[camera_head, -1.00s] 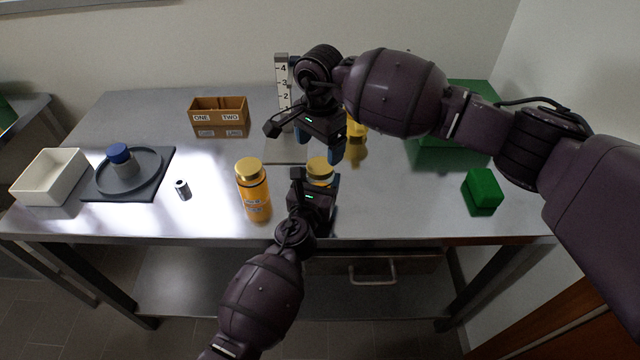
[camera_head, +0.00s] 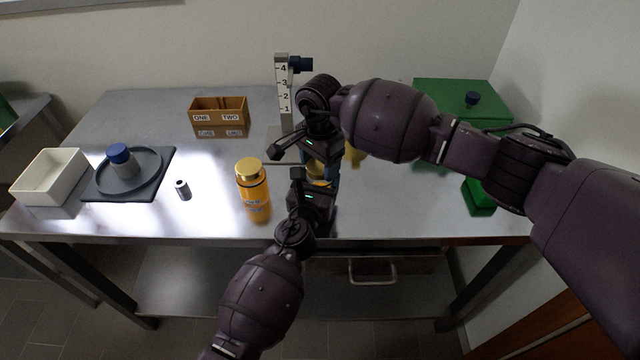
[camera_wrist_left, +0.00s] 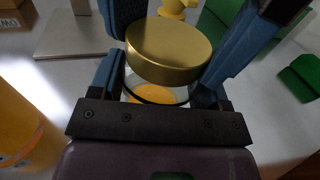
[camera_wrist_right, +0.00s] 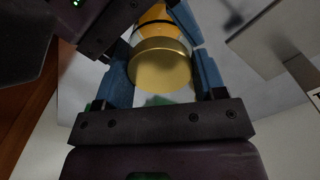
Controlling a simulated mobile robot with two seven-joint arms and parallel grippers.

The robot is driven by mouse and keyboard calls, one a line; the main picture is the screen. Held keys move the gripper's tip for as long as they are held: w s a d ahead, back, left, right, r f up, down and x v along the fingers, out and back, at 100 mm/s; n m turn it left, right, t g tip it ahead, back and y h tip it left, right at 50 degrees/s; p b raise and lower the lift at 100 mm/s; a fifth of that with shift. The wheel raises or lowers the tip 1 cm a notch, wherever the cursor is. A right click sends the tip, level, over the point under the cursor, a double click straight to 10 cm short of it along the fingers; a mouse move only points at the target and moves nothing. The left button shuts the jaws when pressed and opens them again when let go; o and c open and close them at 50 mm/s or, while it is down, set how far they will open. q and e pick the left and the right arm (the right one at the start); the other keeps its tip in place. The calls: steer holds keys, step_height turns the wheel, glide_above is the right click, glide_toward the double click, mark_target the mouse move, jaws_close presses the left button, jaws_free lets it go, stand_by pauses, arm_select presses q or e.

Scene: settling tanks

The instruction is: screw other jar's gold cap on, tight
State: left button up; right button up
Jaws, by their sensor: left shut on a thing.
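A clear jar with orange contents (camera_wrist_left: 155,97) stands upright between my left gripper's fingers (camera_head: 313,190), which are shut on it. Its gold cap (camera_wrist_left: 168,50) is on top of the jar and also shows in the right wrist view (camera_wrist_right: 160,65). I cannot tell how far down it is threaded. My right gripper (camera_head: 318,163) is right above, its blue fingers open on both sides of the cap, with a gap at one side. Another orange jar (camera_head: 254,195) with a gold cap (camera_head: 249,168) stands upright to the left, apart from both grippers.
A small dark-and-white cylinder (camera_head: 183,190) lies further left, near a dark mat (camera_head: 97,188) with a blue-capped jar (camera_head: 122,165) and a white tray (camera_head: 48,182). A brown ONE/TWO box (camera_head: 218,130) and numbered post (camera_head: 284,85) stand behind. Green items (camera_head: 455,95) are right.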

steer(key=c, duration=0.4)
steer(key=shift+m, duration=1.7)
steer(key=o, duration=1)
steer(key=shift+s, duration=0.1)
steer(key=shift+r, duration=2.3)
steer(key=shift+c, duration=0.3)
